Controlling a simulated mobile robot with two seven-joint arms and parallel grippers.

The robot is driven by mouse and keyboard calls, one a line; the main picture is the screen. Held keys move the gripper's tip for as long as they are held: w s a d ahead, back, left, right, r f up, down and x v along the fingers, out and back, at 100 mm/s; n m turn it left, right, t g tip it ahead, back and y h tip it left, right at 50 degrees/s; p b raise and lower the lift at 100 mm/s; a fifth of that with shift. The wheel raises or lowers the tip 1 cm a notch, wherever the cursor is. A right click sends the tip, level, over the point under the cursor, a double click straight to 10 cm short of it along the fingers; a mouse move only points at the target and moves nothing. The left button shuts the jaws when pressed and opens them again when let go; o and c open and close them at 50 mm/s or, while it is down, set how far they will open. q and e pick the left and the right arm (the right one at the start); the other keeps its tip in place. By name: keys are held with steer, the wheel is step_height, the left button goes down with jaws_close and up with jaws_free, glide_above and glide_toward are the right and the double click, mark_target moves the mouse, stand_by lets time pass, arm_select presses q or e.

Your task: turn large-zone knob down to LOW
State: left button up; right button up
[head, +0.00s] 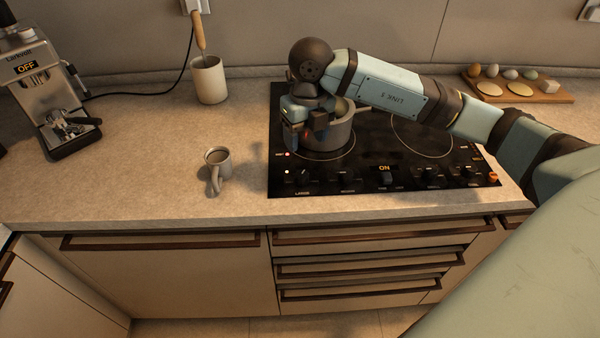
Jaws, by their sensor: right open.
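The black cooktop (400,150) has a row of knobs along its front edge. The large-zone knob (302,178) is the leftmost, above a small "LARGE" label; its setting is too small to read. My right gripper (308,137) is open, pointing down over the cooktop's left part, behind and above that knob and apart from it. A grey pot (340,130) stands on the left burner, partly hidden by my gripper. My left gripper is not in view.
A utensil crock (209,80) and a coffee machine (48,90) reading "OFF" are further left. A wooden board (520,97) with eggs and other items lies at the back right. The cooktop display (384,168) reads "ON".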

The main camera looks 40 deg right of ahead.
mark_target(302, 174)
steer(key=f, duration=1.1)
steer(key=shift+a, duration=0.35)
steer(key=c, duration=0.9)
